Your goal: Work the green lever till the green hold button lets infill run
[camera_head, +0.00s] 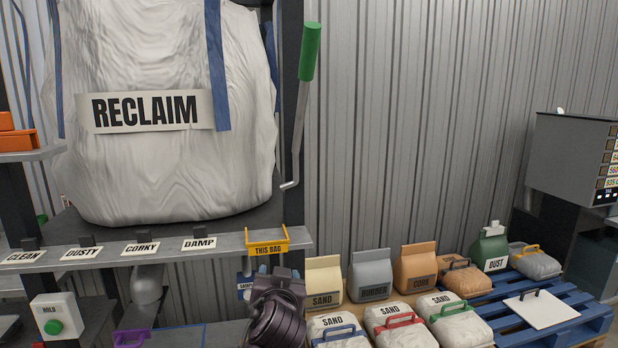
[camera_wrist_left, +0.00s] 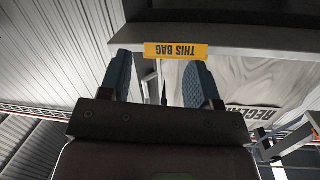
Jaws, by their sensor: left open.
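The green lever (camera_head: 310,50) has a green grip on a long grey rod beside the dark post, right of the RECLAIM bag. It leans slightly right at the top. The green hold button (camera_head: 53,327) is on a white box (camera_head: 50,310) marked HOLD at lower left. My left gripper (camera_head: 277,271) is below the lever, just under the yellow THIS BAG tag (camera_head: 268,248). In the left wrist view its two fingers (camera_wrist_left: 160,62) are apart, with the tag (camera_wrist_left: 176,50) showing between them. Whether they touch it is unclear. My right gripper is not in view.
The RECLAIM bag (camera_head: 170,150) hangs above a grey shelf (camera_head: 215,256) carrying CLEAN, DUSTY, CORKY and DAMP labels. Several sacks, including SAND (camera_head: 324,283), stand at lower right near a blue pallet (camera_head: 560,335). A grey console (camera_head: 570,158) is at far right.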

